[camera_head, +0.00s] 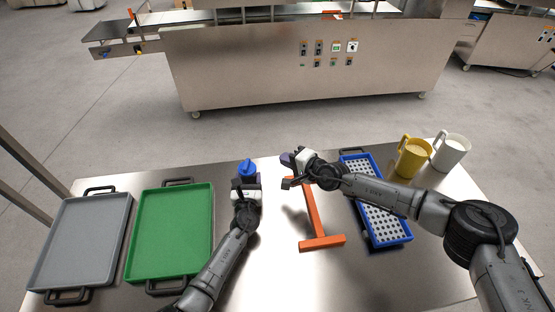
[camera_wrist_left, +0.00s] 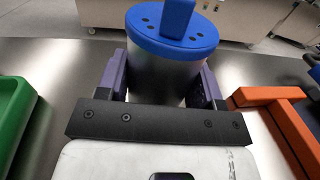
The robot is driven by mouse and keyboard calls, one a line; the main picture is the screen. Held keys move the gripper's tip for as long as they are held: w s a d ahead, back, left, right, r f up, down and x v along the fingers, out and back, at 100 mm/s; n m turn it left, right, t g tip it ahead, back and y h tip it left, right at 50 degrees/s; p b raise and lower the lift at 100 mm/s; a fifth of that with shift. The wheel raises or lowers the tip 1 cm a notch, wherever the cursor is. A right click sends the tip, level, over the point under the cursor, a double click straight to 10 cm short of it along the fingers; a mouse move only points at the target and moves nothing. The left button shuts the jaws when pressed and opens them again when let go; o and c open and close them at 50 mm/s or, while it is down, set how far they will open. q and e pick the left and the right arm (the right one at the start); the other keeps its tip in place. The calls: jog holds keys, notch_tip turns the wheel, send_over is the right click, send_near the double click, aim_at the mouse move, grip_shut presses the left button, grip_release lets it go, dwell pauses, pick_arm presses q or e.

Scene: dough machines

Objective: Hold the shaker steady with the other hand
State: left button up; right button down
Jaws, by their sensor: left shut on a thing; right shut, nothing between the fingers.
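The shaker (camera_wrist_left: 172,32) has a silver body and a blue lid with holes and a raised blue piece on top. It stands upright on the steel table, and its blue top (camera_head: 247,167) also shows in the head view. My left gripper (camera_wrist_left: 162,88) is shut on the shaker's body, one purple finger on each side. The fingers and wrist hide its lower part in the head view. My right gripper (camera_head: 287,170) is shut and empty, to the right of the shaker and apart from it, above the far end of an orange frame.
The orange frame (camera_head: 318,222) lies right of the shaker. A blue perforated tray (camera_head: 398,238), yellow jug (camera_head: 413,160) and white jug (camera_head: 451,153) are farther right. Green tray (camera_head: 170,232) and grey tray (camera_head: 82,240) lie left. A steel machine (camera_head: 250,70) stands beyond the table.

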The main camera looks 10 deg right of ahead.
pick_arm(q)
jog(key=shift+a+f, duration=0.1)
jog(key=o, duration=1.1)
jog(key=shift+s, duration=0.1)
